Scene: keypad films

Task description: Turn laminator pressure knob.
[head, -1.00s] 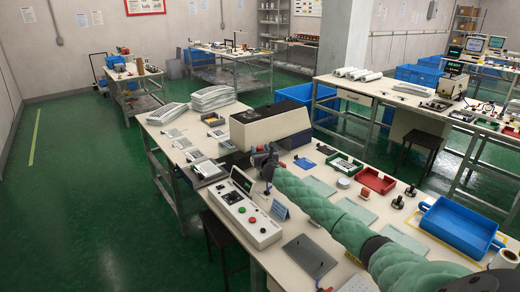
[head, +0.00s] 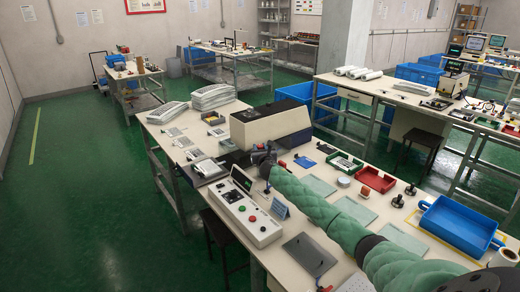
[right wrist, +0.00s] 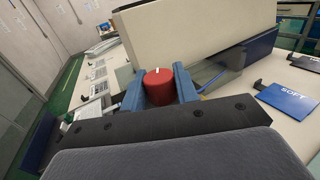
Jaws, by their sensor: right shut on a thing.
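The laminator (head: 268,125) is a cream and dark box on the near workbench; its cream cover (right wrist: 195,30) fills the upper part of the right wrist view. The red pressure knob (right wrist: 159,88), with a white mark on top, stands in front of it. My right gripper (right wrist: 159,82) has its blue fingers on both sides of the knob, shut on it. In the head view my right gripper (head: 262,153) is at the laminator's near side and the knob is hidden there. My left gripper is not in view.
A blue card reading SOFT (right wrist: 290,97) lies right of the knob. A control box (head: 243,213) with coloured buttons is on the bench's near left edge. A red tray (head: 376,180) and a blue tray (head: 459,226) stand to the right. My right arm crosses above the bench.

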